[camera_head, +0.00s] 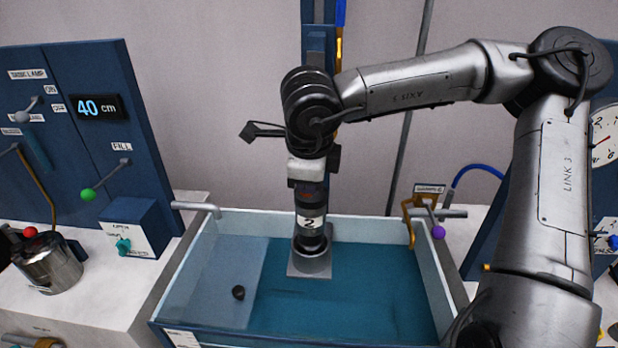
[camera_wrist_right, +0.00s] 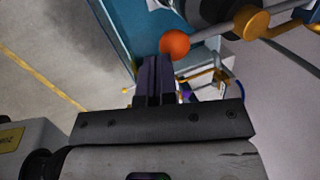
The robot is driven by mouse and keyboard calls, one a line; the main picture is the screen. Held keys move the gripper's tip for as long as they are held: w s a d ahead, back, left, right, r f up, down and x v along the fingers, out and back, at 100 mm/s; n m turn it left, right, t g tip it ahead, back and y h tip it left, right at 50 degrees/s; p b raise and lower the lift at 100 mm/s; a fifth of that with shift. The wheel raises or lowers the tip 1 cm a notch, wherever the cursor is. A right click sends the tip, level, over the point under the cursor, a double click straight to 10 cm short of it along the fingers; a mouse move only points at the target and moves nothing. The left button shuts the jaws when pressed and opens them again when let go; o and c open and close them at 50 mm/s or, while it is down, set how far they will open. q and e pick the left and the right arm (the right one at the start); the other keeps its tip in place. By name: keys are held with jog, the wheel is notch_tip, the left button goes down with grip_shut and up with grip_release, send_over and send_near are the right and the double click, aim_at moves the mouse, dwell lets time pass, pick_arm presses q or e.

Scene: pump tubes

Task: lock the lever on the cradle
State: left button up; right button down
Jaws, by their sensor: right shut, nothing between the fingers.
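In the right wrist view, an orange ball knob (camera_wrist_right: 175,45) ends a grey lever rod (camera_wrist_right: 215,28) with a gold pivot (camera_wrist_right: 252,22), probably the cradle lever. My right gripper (camera_wrist_right: 153,78) is shut and empty, its dark fingertips close beside the knob; touching or apart is unclear. In the head view, my right wrist covers this spot in front of the blue column (camera_head: 318,42), hiding the knob. Below it, a dark tube with a white "2" band (camera_head: 312,223) stands upright on a grey base (camera_head: 310,266) in the tank. The left gripper is not in view.
The water tank (camera_head: 430,290) fills the centre. A gold bracket (camera_head: 408,222) and purple knob (camera_head: 438,232) sit at its right rim. At left stand a blue panel (camera_head: 105,150) with a green-knobbed lever (camera_head: 88,194) and a metal pot (camera_head: 48,265). A small black piece (camera_head: 238,292) lies in the tank.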

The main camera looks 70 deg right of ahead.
jog(key=shift+f+b, duration=0.3)
jog(key=shift+f, duration=0.25)
jog(key=shift+f, duration=0.15)
jog(key=s+a+r, duration=0.3)
jog(key=a+r, duration=0.1)
jog(key=a, duration=0.4)
jog(key=shift+a+r+p, duration=0.25)
jog(key=shift+a+p, duration=0.15)
jog(key=shift+p, duration=0.05)
dwell(0.4)
